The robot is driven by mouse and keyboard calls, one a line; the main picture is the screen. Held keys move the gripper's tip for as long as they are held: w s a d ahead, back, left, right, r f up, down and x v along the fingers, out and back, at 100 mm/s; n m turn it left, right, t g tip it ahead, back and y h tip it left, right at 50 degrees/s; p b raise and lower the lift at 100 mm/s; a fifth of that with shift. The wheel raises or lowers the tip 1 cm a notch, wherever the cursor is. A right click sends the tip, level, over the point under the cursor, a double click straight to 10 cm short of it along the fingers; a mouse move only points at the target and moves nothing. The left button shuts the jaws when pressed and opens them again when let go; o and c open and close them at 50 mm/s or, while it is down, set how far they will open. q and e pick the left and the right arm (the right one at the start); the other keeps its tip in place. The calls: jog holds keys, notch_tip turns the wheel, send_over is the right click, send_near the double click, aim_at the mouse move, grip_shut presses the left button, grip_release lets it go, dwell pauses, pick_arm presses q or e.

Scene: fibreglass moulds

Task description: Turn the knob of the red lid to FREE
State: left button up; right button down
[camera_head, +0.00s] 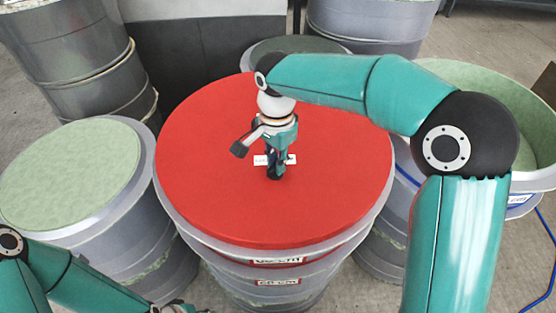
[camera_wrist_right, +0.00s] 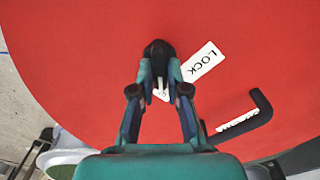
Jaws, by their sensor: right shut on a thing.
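The red lid (camera_head: 200,190) lies flat on a grey drum in the middle of the head view. It also fills most of the right wrist view (camera_wrist_right: 80,40). My right gripper (camera_head: 272,175) points down at the lid's middle and is shut on a black knob (camera_wrist_right: 157,48), which shows between its fingertips in the wrist view. A white mark shows on the knob, pointing toward the gripper body. A white label reading LOCK (camera_wrist_right: 205,62) lies beside the knob. I cannot read a FREE label. My left gripper (camera_head: 180,306) is mostly cut off at the bottom edge.
A blue hose (camera_head: 545,260) lies on the floor at right.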

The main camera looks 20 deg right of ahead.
jog(key=c, duration=1.2)
grip_release()
jog(key=shift+o, duration=0.2)
jog(key=shift+r, duration=0.1)
notch_tip(320, 180, up, 12)
